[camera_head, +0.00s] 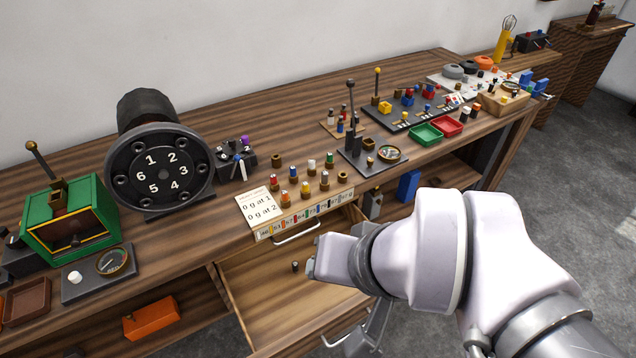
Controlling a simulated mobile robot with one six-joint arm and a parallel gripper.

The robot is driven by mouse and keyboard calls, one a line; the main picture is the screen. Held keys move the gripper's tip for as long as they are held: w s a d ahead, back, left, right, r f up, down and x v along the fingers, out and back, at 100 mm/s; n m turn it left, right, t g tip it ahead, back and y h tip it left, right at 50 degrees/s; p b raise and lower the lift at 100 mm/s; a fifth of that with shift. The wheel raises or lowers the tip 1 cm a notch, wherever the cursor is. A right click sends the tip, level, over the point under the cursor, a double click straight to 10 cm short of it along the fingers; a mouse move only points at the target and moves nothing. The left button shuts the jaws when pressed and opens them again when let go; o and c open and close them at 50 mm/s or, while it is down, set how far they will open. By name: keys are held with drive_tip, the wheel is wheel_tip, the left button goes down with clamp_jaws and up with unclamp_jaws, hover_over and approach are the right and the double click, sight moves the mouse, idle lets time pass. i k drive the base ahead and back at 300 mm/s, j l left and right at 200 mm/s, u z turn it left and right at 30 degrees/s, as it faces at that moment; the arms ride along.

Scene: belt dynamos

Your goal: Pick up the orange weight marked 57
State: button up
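Several small weights with coloured tops stand in rows on brass-coloured bases on the bench, just behind a low box with a strip of coloured number labels (305,214). The numbers on the weights are too small to read, so I cannot tell which is 57. My gripper (312,267) is in front of the bench, over the open drawer, below and apart from the weights. My wrist hides most of it, and its opening does not show clearly.
The open wooden drawer (262,318) holds a small dark cylinder (295,266). A black numbered disc (160,172) and a green box (70,220) stand at left. A lever stand (357,152), green tray (425,135) and red tray (448,127) stand to the right.

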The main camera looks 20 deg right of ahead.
sight(284, 193)
drive_tip(key=i+l+u, duration=0.15)
drive_tip(key=u, duration=0.3)
drive_tip(key=i+l+u, duration=0.1)
drive_tip(key=u, duration=0.35)
drive_tip(key=l+u, duration=0.25)
drive_tip(key=u, duration=0.2)
drive_tip(key=i+l, duration=0.05)
